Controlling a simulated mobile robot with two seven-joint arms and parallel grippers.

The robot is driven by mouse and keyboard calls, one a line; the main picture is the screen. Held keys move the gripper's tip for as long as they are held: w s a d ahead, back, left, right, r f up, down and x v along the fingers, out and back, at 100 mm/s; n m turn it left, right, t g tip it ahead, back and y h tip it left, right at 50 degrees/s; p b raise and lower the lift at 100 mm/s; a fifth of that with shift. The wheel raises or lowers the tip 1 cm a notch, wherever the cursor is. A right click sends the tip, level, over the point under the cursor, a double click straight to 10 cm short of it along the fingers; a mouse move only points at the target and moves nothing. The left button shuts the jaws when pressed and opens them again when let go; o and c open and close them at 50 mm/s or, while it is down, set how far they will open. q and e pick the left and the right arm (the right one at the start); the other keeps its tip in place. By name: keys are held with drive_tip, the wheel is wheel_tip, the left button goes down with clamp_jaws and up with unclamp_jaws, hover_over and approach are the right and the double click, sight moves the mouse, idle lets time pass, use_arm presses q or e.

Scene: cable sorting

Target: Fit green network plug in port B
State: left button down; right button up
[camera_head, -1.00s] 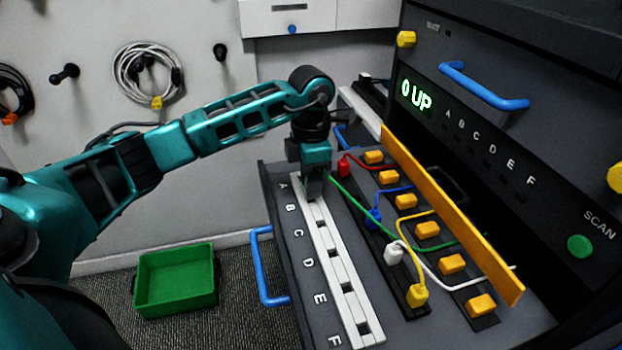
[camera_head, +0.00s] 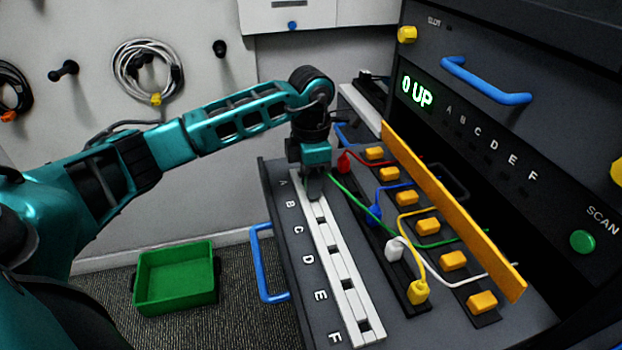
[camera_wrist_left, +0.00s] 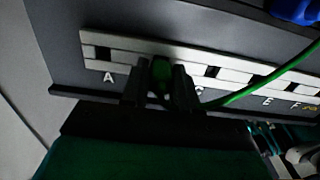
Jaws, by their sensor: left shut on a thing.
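My left gripper (camera_head: 313,190) is shut on the green network plug (camera_wrist_left: 161,70), low over the upper end of the white port strip (camera_head: 335,258). In the left wrist view the plug sits between the two fingers (camera_wrist_left: 161,85), at the slot between labels A and C, where B's label is hidden. The fingers hide the plug's tip, so I cannot tell how deep it sits. The green cable (camera_head: 352,197) runs from the gripper to the right, and also shows in the wrist view (camera_wrist_left: 255,90). Port A (camera_wrist_left: 103,53) looks empty. My right gripper is not in view.
Red (camera_head: 345,162), blue (camera_head: 374,214), white (camera_head: 394,249) and yellow (camera_head: 418,292) plugs stand in a dark rack right of the strip. An orange divider (camera_head: 450,213) rises behind the yellow blocks. The panel display (camera_head: 416,94) reads "0 UP". A green bin (camera_head: 176,279) is on the floor.

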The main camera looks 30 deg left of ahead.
use_arm(q)
drive_tip(key=shift+f, duration=0.4)
idle(0.3)
drive_tip(key=c, duration=0.8)
unclamp_jaws()
drive_tip(key=shift+o, duration=0.4)
drive_tip(key=o, duration=0.4)
drive_tip(key=shift+o, duration=0.2)
